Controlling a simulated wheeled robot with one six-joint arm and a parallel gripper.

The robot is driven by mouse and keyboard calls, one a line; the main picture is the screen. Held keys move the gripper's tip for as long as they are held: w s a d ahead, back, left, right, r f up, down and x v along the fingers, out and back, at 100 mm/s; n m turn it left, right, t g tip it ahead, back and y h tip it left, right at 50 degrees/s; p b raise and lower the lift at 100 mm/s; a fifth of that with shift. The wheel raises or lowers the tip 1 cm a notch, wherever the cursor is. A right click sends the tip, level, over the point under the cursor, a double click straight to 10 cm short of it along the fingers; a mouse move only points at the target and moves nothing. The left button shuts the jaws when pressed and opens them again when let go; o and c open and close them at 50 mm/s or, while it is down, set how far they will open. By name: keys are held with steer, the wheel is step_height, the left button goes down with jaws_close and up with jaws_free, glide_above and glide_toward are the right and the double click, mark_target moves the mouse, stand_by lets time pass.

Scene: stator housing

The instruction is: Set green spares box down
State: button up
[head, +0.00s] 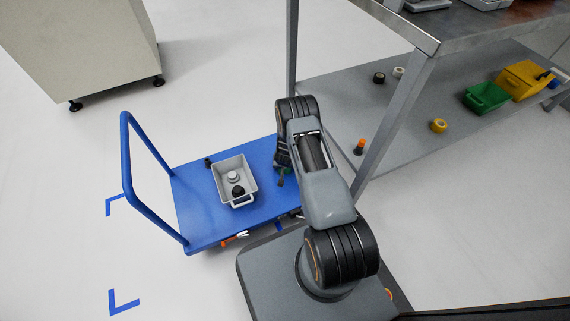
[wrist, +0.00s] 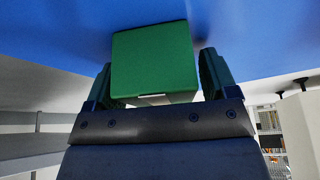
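In the wrist view, a green spares box (wrist: 153,55) sits between the two fingers of my gripper (wrist: 156,62), which look closed against its sides. Blue deck surface fills the view behind the box. In the head view, my gripper (head: 282,160) is low at the right part of the blue cart (head: 200,225). Only a small bit of the green box (head: 286,171) shows there, the rest being hidden by my arm. I cannot tell whether the box touches the deck.
The cart's blue handle (head: 126,160) rises at left. A shelf (head: 420,125) at right carries another green bin (head: 487,96) and a yellow bin (head: 522,80).

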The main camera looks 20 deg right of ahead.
steer(key=shift+o, duration=0.3)
steer(key=shift+r, duration=0.25)
steer(key=s+a+r+n+y+p, duration=0.1)
steer(key=s+a+r+p, duration=0.15)
steer(key=r, duration=0.85)
steer(key=s+a+r+p, duration=0.1)
steer(key=a+r, duration=0.2)
steer(key=r, duration=0.8)
steer(key=s+a+r+n+y+p, duration=0.1)
steer(key=s+a+r+p, duration=0.1)
steer(key=r, duration=0.8)
steer(key=s+a+r+n+g, duration=0.1)
steer(key=s+a+r+n, duration=0.1)
steer(key=s+r, duration=1.4)
steer(key=s+a, duration=0.1)
steer(key=s, duration=0.1)
steer(key=shift+s+r+n, duration=0.3)
steer(key=shift+s+r, duration=0.05)
steer(key=shift+s, duration=0.05)
steer(key=shift+a, duration=0.1)
